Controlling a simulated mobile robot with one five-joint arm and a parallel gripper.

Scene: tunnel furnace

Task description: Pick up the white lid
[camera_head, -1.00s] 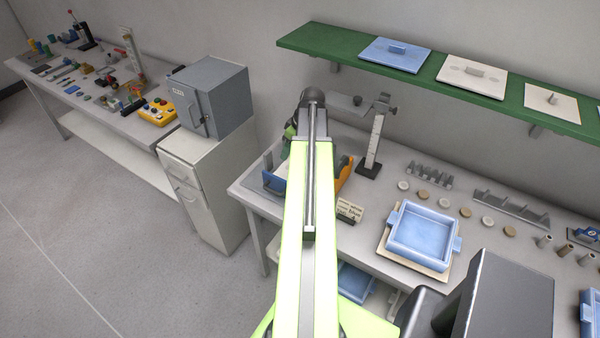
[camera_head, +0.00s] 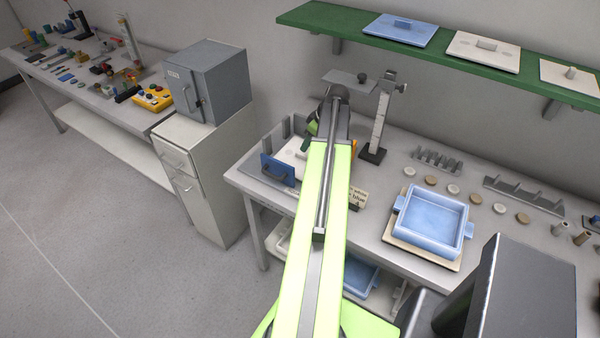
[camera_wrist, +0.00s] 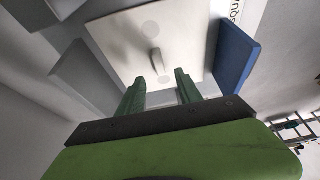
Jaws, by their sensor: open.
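In the wrist view a white square lid (camera_wrist: 150,38) lies below my gripper, with a small upright grey handle (camera_wrist: 156,62) near its middle. My gripper (camera_wrist: 160,82) is open, its two green fingers apart and empty. The handle shows between and just beyond the fingertips; I cannot tell the height gap. In the head view a part of the white plate (camera_head: 291,157) shows on the bench left of my arm, which hides the rest. My gripper (camera_head: 312,124) is partly hidden there behind the arm's end.
A blue panel with a handle (camera_head: 277,170) stands beside the plate; it also shows in the wrist view (camera_wrist: 235,55). A measuring stand (camera_head: 379,120) is right of my arm. A blue tray (camera_head: 432,225) sits further right. The green shelf (camera_head: 345,30) above holds several plates.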

